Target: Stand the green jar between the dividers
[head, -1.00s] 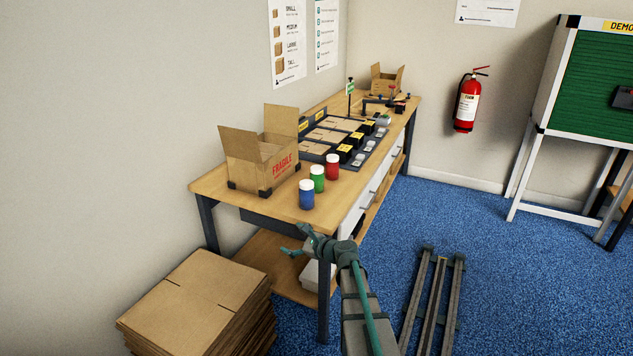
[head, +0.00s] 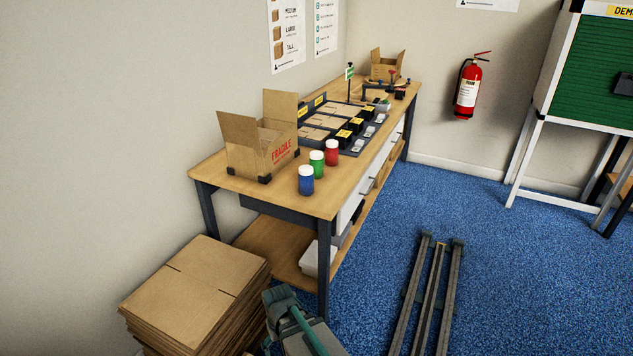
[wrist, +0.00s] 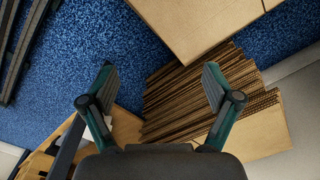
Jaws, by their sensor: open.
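The green jar (head: 317,164) has a white lid and stands upright on the wooden workbench (head: 300,205), between a blue jar (head: 306,181) and a red jar (head: 332,152) in the head view. An open carton marked FRAGILE (head: 262,158) stands to its left; its inside is mostly hidden, and I cannot make out the dividers. My gripper (wrist: 158,88) is open and empty in the wrist view, with its fingers spread wide above the cardboard stack and floor. In the head view my arm is low, in front of the bench and well away from the jars; the fingertips are hardly visible there.
A stack of flat cardboard (head: 195,290) lies on the floor left of my arm, and shows in the wrist view too. Black trays with flat cartons (head: 330,122) and a smaller open carton (head: 387,68) stand farther back. Floor rails (head: 432,290) lie right; blue carpet is clear beyond.

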